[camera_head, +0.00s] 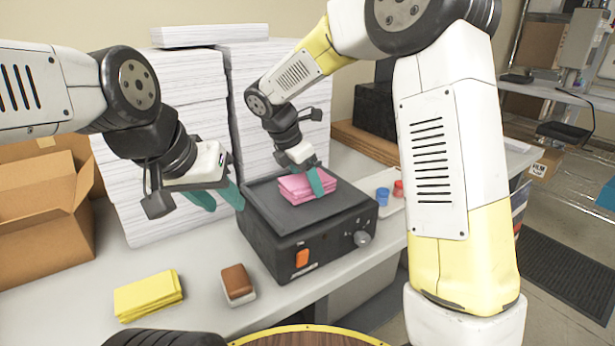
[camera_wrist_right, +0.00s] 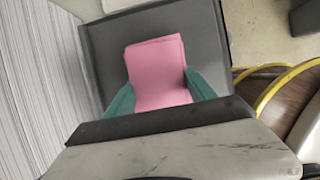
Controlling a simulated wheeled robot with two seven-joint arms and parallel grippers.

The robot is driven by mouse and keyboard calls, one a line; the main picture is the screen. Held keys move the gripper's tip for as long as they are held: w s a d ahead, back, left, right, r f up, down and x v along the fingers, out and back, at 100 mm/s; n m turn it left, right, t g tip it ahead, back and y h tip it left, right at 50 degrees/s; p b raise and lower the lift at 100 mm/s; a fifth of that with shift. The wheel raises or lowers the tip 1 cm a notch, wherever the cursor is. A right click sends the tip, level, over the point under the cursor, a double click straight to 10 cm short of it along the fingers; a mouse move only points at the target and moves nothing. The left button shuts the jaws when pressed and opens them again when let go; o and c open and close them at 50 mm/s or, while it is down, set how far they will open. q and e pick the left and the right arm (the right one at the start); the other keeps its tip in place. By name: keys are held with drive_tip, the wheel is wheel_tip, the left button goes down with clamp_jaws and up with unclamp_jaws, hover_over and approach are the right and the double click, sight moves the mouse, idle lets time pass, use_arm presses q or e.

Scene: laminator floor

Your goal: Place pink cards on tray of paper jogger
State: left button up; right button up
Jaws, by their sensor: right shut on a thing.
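The pink cards (camera_head: 300,186) form a small stack at the tray (camera_head: 262,205) of the black paper jogger (camera_head: 290,250). My right gripper (camera_head: 316,181) is shut on the pink cards. In the right wrist view the pink cards (camera_wrist_right: 157,72) lie between the two teal fingers (camera_wrist_right: 160,97), with the grey tray (camera_wrist_right: 105,50) behind them. I cannot tell whether the cards touch the tray surface. My left gripper (camera_head: 222,196) is left of the jogger, above the table, with its teal fingers apart and nothing between them.
Yellow cards (camera_head: 148,294) and a brown-topped block (camera_head: 238,284) lie in front of the jogger. Tall paper stacks (camera_head: 170,150) stand behind it. An open cardboard box (camera_head: 45,215) is at left. A small tray with blue (camera_head: 382,196) and red (camera_head: 398,188) items is at right.

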drive_tip(key=o, duration=1.7)
drive_tip(key=shift+c, duration=0.2)
drive_tip(key=v, duration=1.1)
drive_tip(key=shift+r, duration=0.1)
drive_tip(key=s+d+r+m+y, duration=0.3)
drive_tip(key=s+d+m, duration=0.8)
drive_tip(key=d+m, duration=0.15)
drive_tip(key=s+d+f+m+t+y, duration=0.3)
drive_tip(key=s+d+m, duration=0.2)
drive_tip(key=s+m, duration=0.4)
drive_tip(key=m, duration=0.2)
drive_tip(key=shift+s+f+m+t, duration=0.2)
drive_tip(key=shift+s+m+t, duration=0.1)
drive_tip(key=shift+s+m, duration=0.1)
